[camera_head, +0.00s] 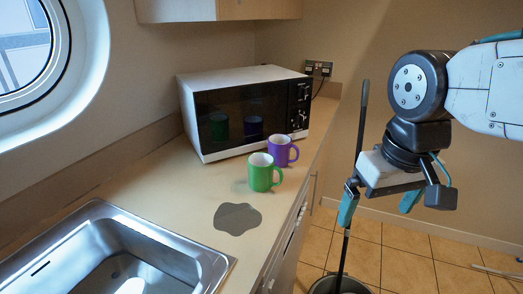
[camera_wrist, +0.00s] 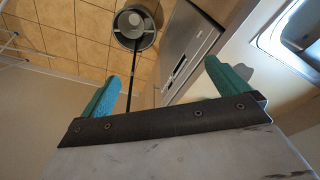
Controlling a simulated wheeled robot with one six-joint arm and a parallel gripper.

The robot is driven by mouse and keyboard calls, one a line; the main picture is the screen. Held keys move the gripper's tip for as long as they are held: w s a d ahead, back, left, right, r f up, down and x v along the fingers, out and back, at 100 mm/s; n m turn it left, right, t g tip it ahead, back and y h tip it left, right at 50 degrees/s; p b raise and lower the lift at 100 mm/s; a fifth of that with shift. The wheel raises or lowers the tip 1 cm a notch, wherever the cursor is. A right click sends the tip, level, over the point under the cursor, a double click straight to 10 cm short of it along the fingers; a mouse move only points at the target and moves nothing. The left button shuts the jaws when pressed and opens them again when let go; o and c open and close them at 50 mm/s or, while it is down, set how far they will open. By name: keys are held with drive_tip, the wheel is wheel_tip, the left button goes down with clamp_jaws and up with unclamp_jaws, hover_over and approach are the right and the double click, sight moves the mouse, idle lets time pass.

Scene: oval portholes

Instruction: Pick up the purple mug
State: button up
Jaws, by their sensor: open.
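The purple mug (camera_head: 281,151) stands upright on the counter in the head view, in front of the microwave. Its handle points right. A green mug (camera_head: 262,172) stands just in front of it and to its left, and hides a little of the purple mug's lower left side. My gripper (camera_head: 379,209) is open and empty, to the right of the counter and over the floor, apart from both mugs. In the wrist view its two teal fingers (camera_wrist: 165,82) are spread wide with nothing between them. Neither mug shows in the wrist view.
The microwave (camera_head: 245,112) stands behind the mugs. A grey flat patch (camera_head: 237,218) lies on the counter in front of them, with a steel sink (camera_head: 112,250) at lower left. A bucket (camera_wrist: 133,28) with a long handle stands on the floor beside the counter, near my gripper.

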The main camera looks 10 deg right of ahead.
drive_tip(key=w+r, duration=0.2)
drive_tip(key=w, duration=1.1)
drive_tip(key=t, duration=0.3)
approach(279, 143)
drive_tip(key=s, duration=0.4)
drive_tip(key=x, duration=0.3)
drive_tip(key=w+x, duration=0.1)
drive_tip(key=x, duration=0.2)
drive_tip(key=a+x, duration=0.1)
drive_tip(key=x, duration=0.2)
drive_tip(key=shift+w+r, duration=0.25)
drive_tip(key=shift+w, duration=0.05)
drive_tip(key=shift+c, duration=0.3)
drive_tip(key=c, duration=1.3)
drive_tip(key=shift+r, duration=0.15)
